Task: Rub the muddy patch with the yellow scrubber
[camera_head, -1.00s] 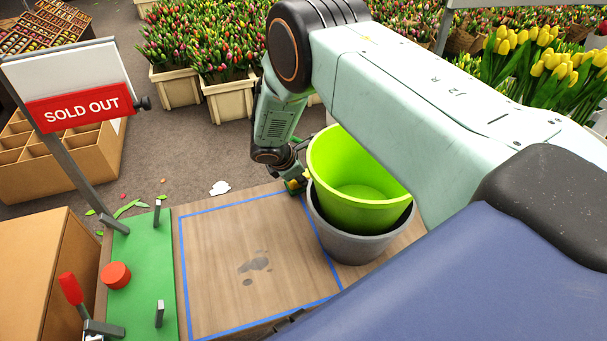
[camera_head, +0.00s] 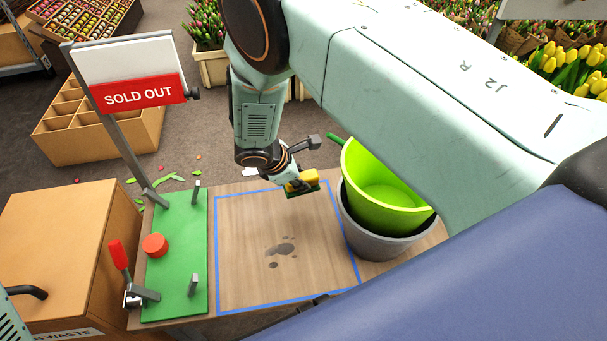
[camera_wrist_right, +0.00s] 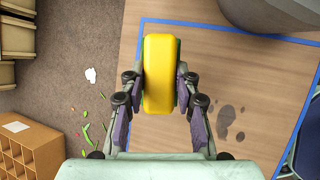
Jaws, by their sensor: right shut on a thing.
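The yellow scrubber (camera_head: 303,179) with a green underside is held in my right gripper (camera_head: 296,185), above the far part of the blue-outlined area. In the right wrist view the yellow scrubber (camera_wrist_right: 159,74) lies between the two fingers of my right gripper (camera_wrist_right: 160,85), which are shut on its sides. The muddy patch (camera_head: 281,249) is several dark grey spots on the wooden board, nearer than the scrubber and a little left of it. In the wrist view the muddy patch (camera_wrist_right: 228,120) is to the right of the gripper. The scrubber is apart from it. My left gripper is out of view.
A lime green bucket (camera_head: 385,185) sits in a grey bucket (camera_head: 372,236) right of the blue tape outline (camera_head: 217,250). A green mat (camera_head: 172,255) with a red disc (camera_head: 155,245) and upright pegs lies left. A sold-out sign (camera_head: 140,95) stands behind it.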

